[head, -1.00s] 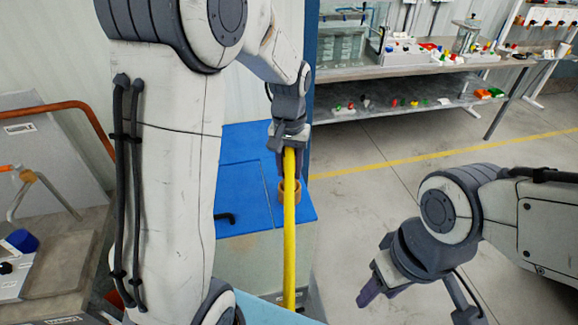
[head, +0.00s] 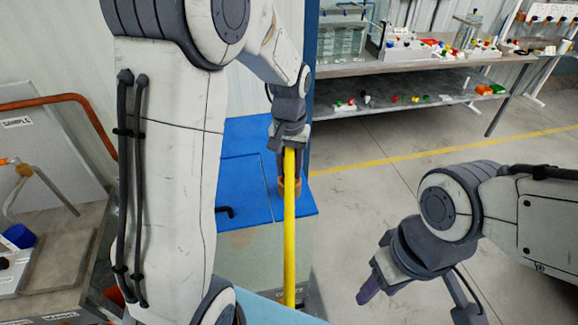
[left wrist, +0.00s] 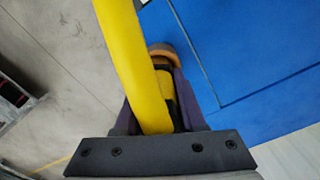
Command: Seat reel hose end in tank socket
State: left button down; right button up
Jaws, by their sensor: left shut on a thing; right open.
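The yellow reel hose (head: 290,235) runs up from the bottom of the head view to my left gripper (head: 290,165), whose fingers are shut on it near its end. The tank socket (head: 296,187) is an orange-brown ring on the tank's blue top (head: 240,180). The gripper is right at the ring, and the hose crosses in front of it. The left wrist view shows the hose (left wrist: 128,65) between the purple fingers and the ring (left wrist: 170,52) just beyond. The hose tip is hidden, so I cannot tell whether it is inside. My right gripper (head: 375,280) is open and empty, away to the right.
A workbench (head: 400,67) with small coloured parts and a lower shelf stands at the back. A grey side bench (head: 60,250) with a blue cup (head: 20,236) is at the left. The floor (head: 370,190) right of the tank is clear.

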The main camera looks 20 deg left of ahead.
aim_at(290, 150)
pick_arm(q)
jog(key=shift+f+b, duration=0.4)
jog(key=shift+f, duration=0.25)
jog(key=shift+c, duration=2.1)
grip_release()
notch_tip(290, 150, up, 11)
jog(key=shift+f+b, duration=0.2)
jog(key=shift+b, duration=0.55)
